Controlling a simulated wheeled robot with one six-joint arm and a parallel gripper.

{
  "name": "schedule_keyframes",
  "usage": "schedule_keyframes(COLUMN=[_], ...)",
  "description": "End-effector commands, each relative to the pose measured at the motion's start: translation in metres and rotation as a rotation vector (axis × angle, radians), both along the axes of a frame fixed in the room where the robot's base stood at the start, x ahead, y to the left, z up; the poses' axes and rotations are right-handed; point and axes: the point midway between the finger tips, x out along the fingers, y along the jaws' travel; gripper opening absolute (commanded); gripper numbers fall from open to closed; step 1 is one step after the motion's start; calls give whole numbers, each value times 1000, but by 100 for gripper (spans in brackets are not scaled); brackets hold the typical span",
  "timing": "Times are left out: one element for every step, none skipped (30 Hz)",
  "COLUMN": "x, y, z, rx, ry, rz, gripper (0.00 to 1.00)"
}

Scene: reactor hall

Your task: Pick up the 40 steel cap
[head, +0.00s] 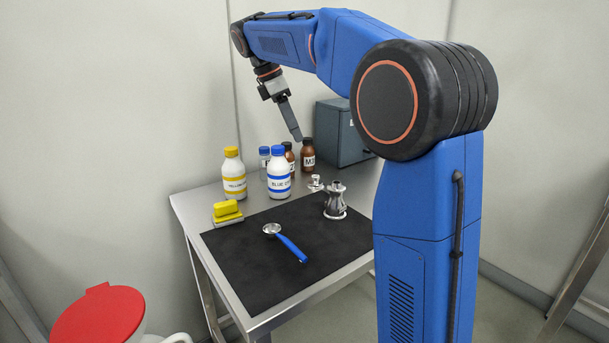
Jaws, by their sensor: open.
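A small steel piece with a knob on top (316,183) stands on the table just behind the black mat; it looks like the steel cap, but no number is readable on it. A steel flanged fitting (335,199) stands upright on the mat's back right, to the right of and in front of the small piece. My gripper (298,137) hangs above the back of the table, pointing down and slightly right, above the bottles and apart from the cap. It is seen edge-on, open, with nothing visible in it.
White bottles with yellow (234,175) and blue (279,175) caps, brown bottles (307,157) and a grey box (342,133) stand behind. A red-lidded bin (98,318) is front left.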

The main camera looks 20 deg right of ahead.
Motion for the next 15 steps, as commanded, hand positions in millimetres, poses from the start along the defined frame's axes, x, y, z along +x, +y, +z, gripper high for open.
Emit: schedule_keyframes(x=[5,6,7,8,8,8,8,8,7,6,6,6,5,5,5], y=[0,0,0,0,-1,-2,-3,-5,-8,-10,-12,-15,-17,-19,-21], z=[1,1,1,1,-1,-4,-7,-11,-17,-22,-27,-34,-38,-43,-50], rx=[-4,-6,-7,-8,-8,-8,-9,-9,-9,-9,-8,-9,-8,-9,-8], ry=[9,14,19,21,23,24,25,24,25,25,25,26,25,26,25], rz=[10,16,21,23,25,25,26,25,25,25,25,24,24,24,25], gripper=[42,42,42,42,42,42,42,42,42,42,42,42,42,42,42])
